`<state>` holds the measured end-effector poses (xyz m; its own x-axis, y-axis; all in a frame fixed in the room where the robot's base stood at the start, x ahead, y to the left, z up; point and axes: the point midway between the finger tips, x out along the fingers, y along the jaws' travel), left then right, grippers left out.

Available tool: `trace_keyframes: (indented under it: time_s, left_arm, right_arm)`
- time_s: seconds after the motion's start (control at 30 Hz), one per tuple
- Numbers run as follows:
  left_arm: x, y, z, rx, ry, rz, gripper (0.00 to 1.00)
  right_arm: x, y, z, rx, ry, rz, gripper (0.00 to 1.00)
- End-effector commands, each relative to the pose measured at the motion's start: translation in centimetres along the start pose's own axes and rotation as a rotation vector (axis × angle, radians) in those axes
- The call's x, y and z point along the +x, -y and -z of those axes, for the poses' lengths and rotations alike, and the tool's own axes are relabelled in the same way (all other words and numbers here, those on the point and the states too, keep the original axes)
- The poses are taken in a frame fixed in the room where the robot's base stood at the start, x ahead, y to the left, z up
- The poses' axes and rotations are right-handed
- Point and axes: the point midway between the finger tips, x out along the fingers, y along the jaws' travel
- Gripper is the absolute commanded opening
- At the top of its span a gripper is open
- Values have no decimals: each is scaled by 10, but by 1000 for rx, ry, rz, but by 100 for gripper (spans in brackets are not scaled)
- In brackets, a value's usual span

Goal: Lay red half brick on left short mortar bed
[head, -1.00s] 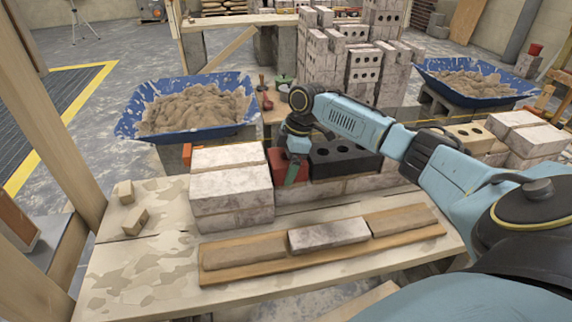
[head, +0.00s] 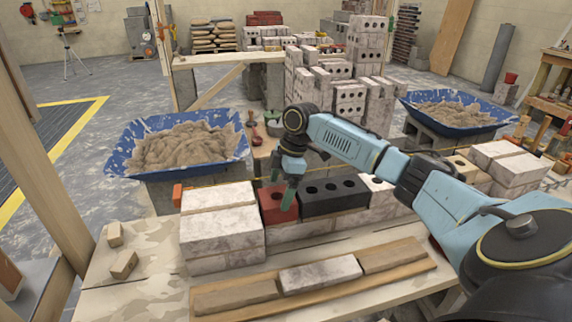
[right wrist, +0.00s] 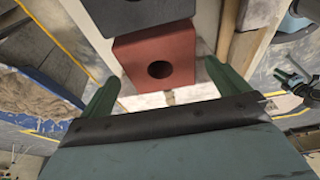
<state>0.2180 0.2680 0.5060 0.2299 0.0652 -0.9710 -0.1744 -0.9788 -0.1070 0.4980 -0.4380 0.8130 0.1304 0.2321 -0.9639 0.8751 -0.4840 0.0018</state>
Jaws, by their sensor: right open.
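The red half brick (head: 270,208) lies on the pale lower course, between the white block stack at left and the dark three-hole brick (head: 318,198) at right. Its top hole shows in the right wrist view (right wrist: 135,50), where the dark brick (right wrist: 125,8) lies just beyond it. My right gripper (head: 288,192) is open above the half brick, its green fingers apart; in the right wrist view (right wrist: 166,92) the fingers flank its near end without visible contact. I cannot see a mortar bed under the half brick. My left gripper is not in view.
The white block stack (head: 222,225) stands close at left. In front, a board (head: 205,306) carries brown strips and a pale brick (head: 320,273). Blue tubs of sandy mix stand at left (head: 135,170) and right (head: 430,122). Small wooden blocks (head: 124,264) lie at left.

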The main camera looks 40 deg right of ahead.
Motion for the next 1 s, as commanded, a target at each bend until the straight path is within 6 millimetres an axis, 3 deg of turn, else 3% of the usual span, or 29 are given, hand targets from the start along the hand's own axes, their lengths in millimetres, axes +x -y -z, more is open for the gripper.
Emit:
trace_keyframes:
  time_s: [0.03, 0.2, 0.4, 1.0]
  left_arm:
    - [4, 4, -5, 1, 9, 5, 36]
    - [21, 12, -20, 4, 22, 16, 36]
    - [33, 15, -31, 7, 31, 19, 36]
    - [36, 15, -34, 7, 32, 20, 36]
  right_arm:
    - [-14, 0, 1, -1, 0, -2, 100]
    - [-43, 0, 1, 0, -1, -1, 100]
    - [-62, 0, 1, -1, -1, 0, 100]
    - [-64, 0, 0, 0, 0, 2, 100]
